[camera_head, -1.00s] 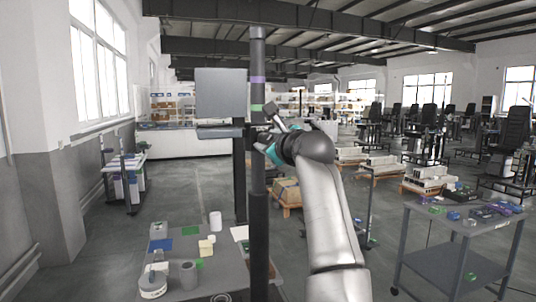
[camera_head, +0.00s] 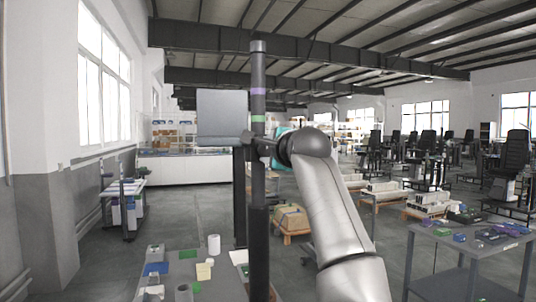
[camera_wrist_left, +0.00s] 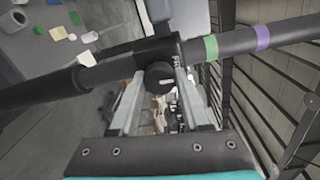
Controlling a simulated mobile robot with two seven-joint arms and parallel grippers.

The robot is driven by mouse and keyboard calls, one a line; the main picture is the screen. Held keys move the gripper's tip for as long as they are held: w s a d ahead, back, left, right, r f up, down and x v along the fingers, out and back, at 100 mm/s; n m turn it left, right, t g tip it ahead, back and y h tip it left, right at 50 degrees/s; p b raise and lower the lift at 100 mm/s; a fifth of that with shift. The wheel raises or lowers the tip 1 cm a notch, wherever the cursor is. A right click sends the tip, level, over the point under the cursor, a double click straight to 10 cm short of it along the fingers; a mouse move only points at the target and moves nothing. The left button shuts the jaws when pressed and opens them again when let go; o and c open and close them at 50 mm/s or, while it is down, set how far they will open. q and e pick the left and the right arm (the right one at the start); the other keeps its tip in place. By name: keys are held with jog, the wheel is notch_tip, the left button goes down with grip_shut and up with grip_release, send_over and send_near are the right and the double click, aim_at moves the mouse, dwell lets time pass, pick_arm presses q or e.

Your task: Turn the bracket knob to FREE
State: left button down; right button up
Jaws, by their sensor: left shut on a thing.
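The dark lift column (camera_head: 258,185) stands upright left of my arm, with purple and green bands near its top. A bracket (camera_wrist_left: 158,50) is around the column in the wrist view. Its round black knob (camera_wrist_left: 156,74) has a short white pointer mark, and partly hidden white lettering starting "FR" is to its right. My left gripper (camera_wrist_left: 159,78) has its two fingers on either side of the knob, shut on it. In the head view, the gripper is mostly hidden behind my wrist; the knob cannot be made out there. My right gripper is not in view.
A grey panel (camera_head: 221,112) is beside the column on the left. A low table (camera_head: 215,285) with small parts, a cup and blocks stands below. A grey cart (camera_head: 470,262) with coloured items stands at the right.

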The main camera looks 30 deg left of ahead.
pick_arm(q)
jog(key=shift+r, duration=0.1)
dwell(0.5)
jog(key=shift+c, duration=1.9)
grip_release()
jog(key=shift+s+d+b, duration=0.4)
jog(key=f+b+v, duration=0.1)
jog(key=b+v, duration=0.2)
jog(key=v, duration=1.1)
jog(key=shift+r+b, duration=0.3)
jog(key=shift+r, duration=0.15)
jog(key=shift+s, duration=0.1)
